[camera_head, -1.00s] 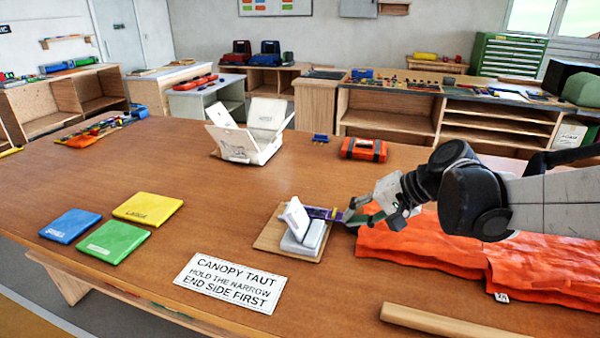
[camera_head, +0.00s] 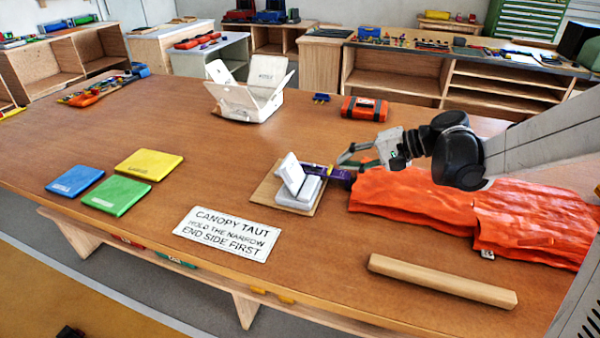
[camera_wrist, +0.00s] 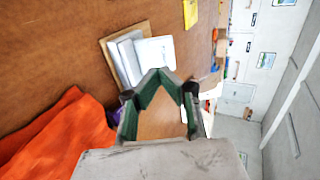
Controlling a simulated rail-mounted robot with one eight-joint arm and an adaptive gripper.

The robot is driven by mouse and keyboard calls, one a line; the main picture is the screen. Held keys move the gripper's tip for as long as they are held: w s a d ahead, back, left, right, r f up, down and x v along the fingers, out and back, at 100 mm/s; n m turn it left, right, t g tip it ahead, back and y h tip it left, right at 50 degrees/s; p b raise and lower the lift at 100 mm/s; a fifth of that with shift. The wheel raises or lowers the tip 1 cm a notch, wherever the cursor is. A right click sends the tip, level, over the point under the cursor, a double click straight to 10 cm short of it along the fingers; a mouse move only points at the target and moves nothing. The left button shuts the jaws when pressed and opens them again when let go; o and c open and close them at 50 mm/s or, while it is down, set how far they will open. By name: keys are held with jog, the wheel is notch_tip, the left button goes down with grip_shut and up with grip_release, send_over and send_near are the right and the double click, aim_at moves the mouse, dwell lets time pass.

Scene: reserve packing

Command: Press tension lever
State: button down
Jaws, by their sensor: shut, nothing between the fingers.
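A light wooden board (camera_head: 270,197) on the table carries a pale grey block (camera_head: 303,194) with a white plate-like lever (camera_head: 290,172) standing tilted up from it. A purple piece (camera_head: 317,169) with a dark end reaches out to the right. My gripper (camera_head: 347,158) is shut and empty, above and right of this device and apart from the lever. In the wrist view my fingertips (camera_wrist: 168,75) meet, and the lever (camera_wrist: 157,51) and board (camera_wrist: 112,66) lie beyond them. The fingers hide part of the table there.
Orange fabric (camera_head: 410,200) lies under and right of my arm. A wooden bar (camera_head: 440,280) lies in front of it. A printed card (camera_head: 228,234), blue (camera_head: 75,180), green (camera_head: 116,196) and yellow (camera_head: 149,164) plates lie left. A white open case (camera_head: 246,98) and orange box (camera_head: 364,108) stand behind.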

aim_at(291, 175)
jog(key=shift+a, duration=0.1)
jog(key=x, duration=1.4)
jog(key=shift+p, duration=0.4)
